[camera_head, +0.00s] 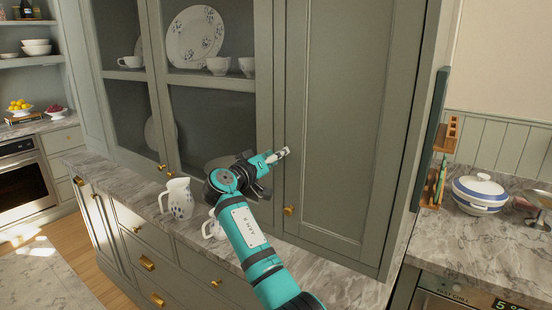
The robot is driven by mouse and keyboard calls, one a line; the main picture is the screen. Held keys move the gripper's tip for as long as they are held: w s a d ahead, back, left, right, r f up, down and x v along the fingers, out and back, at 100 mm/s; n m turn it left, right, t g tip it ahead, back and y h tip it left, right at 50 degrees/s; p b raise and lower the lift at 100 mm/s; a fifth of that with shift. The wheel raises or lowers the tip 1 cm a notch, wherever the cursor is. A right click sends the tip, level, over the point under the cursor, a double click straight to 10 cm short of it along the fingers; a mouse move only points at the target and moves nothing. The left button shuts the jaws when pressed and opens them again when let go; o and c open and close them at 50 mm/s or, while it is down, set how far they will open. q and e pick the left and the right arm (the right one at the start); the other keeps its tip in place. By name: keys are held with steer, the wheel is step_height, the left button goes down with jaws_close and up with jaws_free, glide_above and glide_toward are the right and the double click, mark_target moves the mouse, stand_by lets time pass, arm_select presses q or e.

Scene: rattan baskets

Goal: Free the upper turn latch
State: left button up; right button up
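The tall grey-green cabinet door (345,120) on the right is closed. No upper turn latch can be made out on it. My teal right arm comes up from the bottom of the picture. Its gripper (281,154) is at the left edge of this door, around mid-height, and its pale fingertips look close together. I cannot tell whether they touch the door or hold anything, and they hide the door edge behind them. A brass knob (289,210) sits low on the same edge, below the gripper. My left gripper is not in view.
A patterned pitcher (179,198) and a white cup (212,228) stand on the marble counter (325,274), close to my arm. Glass doors with dishes are to the left. A lidded blue-and-white pot (479,193) stands on the right counter.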

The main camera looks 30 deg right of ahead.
steer(key=shift+w+a+r+n+p, duration=0.15)
steer(key=shift+n+p, duration=0.65)
steer(key=shift+n, duration=1.05)
steer(key=shift+w+n+p, duration=0.2)
steer(key=shift+n+p, duration=0.6)
steer(key=shift+n, duration=1.1)
steer(key=shift+w+a+r+n+p, duration=0.15)
steer(key=shift+n+p, duration=0.65)
steer(key=shift+n, duration=1.05)
steer(key=shift+f, duration=0.15)
steer(key=o, duration=1.2)
steer(key=shift+w, duration=0.1)
steer(key=shift+c, duration=0.2)
